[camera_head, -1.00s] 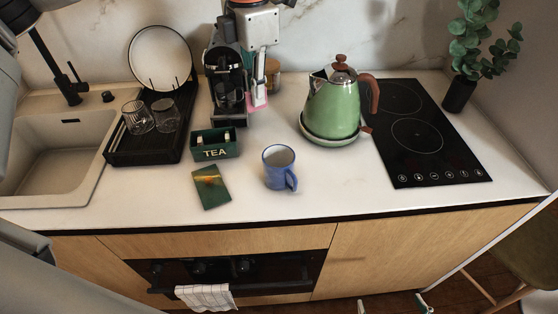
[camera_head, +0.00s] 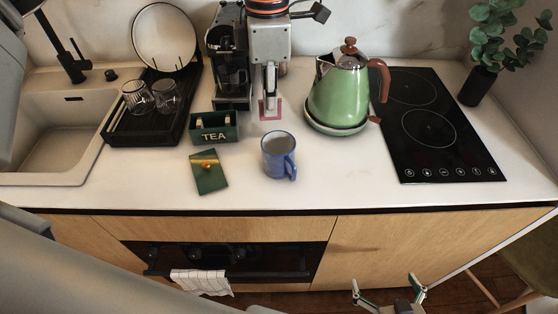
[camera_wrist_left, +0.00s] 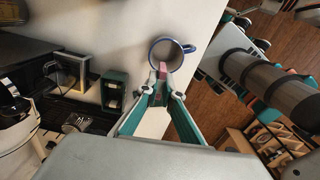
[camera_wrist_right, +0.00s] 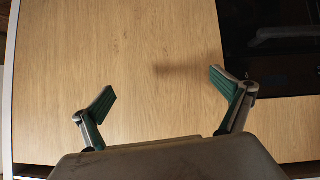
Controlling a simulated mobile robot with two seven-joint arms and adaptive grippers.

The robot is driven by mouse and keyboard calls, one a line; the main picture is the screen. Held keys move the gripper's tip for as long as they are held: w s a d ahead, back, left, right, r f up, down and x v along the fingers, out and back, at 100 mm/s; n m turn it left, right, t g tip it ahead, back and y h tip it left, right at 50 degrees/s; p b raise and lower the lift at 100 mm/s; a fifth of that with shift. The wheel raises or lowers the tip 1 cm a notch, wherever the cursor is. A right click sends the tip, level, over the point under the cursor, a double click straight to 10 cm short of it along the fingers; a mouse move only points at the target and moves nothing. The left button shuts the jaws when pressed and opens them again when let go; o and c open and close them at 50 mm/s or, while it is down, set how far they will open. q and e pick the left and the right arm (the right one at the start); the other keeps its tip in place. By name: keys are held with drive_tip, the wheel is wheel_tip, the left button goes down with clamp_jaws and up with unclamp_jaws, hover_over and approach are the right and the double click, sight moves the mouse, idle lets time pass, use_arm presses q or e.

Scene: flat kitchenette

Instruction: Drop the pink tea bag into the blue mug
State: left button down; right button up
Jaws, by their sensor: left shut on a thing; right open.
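The blue mug (camera_head: 279,165) stands upright on the counter, its handle toward the front right. My left gripper (camera_head: 269,102) is behind the mug and is shut on the pink tea bag (camera_head: 279,109). In the left wrist view, the pink tea bag (camera_wrist_left: 162,67) sticks out past my left fingertips (camera_wrist_left: 163,93) and overlaps the near rim of the blue mug (camera_wrist_left: 172,52). In the head view, the tea bag appears apart from the mug. My right gripper (camera_head: 390,291) is open and empty in front of the cabinet, also seen in the right wrist view (camera_wrist_right: 165,88).
A green TEA box (camera_head: 214,135) and a dark green packet (camera_head: 209,172) lie left of the mug. A green kettle (camera_head: 338,95) and black hob (camera_head: 440,130) are right. A coffee machine (camera_head: 228,60) and dish rack (camera_head: 150,125) stand behind left.

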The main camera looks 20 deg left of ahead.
use_arm(q)
drive_tip(key=shift+f+b, duration=0.65)
drive_tip(key=shift+f, duration=0.65)
drive_tip(key=c, duration=2.2)
unclamp_jaws()
drive_tip(key=shift+o, duration=0.2)
wheel_tip(320, 180, up, 12)
drive_tip(key=shift+r, duration=0.1)
